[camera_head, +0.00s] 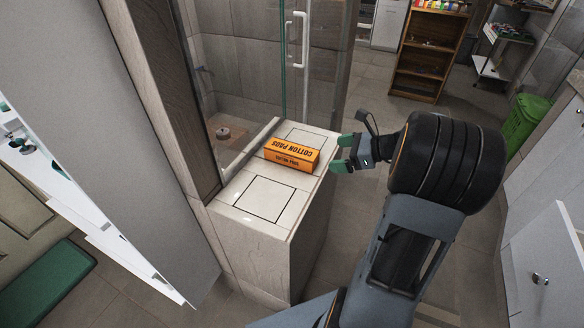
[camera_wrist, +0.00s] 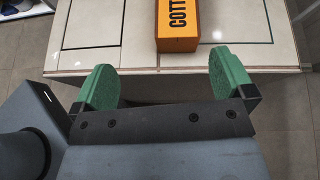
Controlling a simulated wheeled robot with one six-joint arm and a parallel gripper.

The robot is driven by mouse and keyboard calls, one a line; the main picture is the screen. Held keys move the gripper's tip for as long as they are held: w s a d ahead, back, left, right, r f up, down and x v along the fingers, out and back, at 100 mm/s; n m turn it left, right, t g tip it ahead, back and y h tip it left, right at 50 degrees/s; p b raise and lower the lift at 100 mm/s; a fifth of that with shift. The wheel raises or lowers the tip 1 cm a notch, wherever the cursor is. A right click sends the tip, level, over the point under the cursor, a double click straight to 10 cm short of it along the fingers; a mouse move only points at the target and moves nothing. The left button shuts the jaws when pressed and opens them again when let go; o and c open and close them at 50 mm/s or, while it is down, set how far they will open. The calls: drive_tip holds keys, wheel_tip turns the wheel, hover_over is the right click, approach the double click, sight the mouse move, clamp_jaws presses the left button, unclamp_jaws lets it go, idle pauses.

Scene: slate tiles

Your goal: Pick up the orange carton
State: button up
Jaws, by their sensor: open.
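The orange carton (camera_head: 292,154), lettered "COTTON PADS", lies on top of a tiled ledge (camera_head: 233,219). My gripper (camera_head: 340,153) is at the right edge of the ledge, beside the carton's right end and apart from it. In the wrist view the carton (camera_wrist: 177,27) stands ahead of my gripper (camera_wrist: 164,76), between the lines of the two green fingers and slightly right of centre. The fingers are spread with nothing between them. The carton's far end is cut off by the top of the wrist view.
A glass shower screen (camera_head: 297,60) rises behind the ledge. A grey panel (camera_head: 95,130) stands at the left. A wooden shelf (camera_head: 427,55) and a green bin (camera_head: 523,122) are at the back right. The ledge in front of the carton is clear.

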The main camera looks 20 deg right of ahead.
sight(308, 154)
drive_tip(key=shift+m+t, duration=0.5)
drive_tip(key=shift+m, duration=0.3)
drive_tip(key=w+f, duration=0.1)
drive_tip(key=w+a+f+b, duration=0.1)
drive_tip(key=w, duration=0.1)
drive_tip(key=w+a+f, duration=0.1)
drive_tip(key=w, duration=0.1)
drive_tip(key=shift+w+a+f+b, duration=0.1)
drive_tip(key=shift+a+f+b, duration=0.15)
drive_tip(key=shift+f+b, duration=0.1)
drive_tip(key=shift+b+x, duration=0.8)
drive_tip(key=shift+x, duration=2.4)
drive_tip(key=shift+c, duration=0.3)
drive_tip(key=c, duration=1)
drive_tip(key=shift+r, duration=0.15)
drive_tip(key=shift+c, duration=0.2)
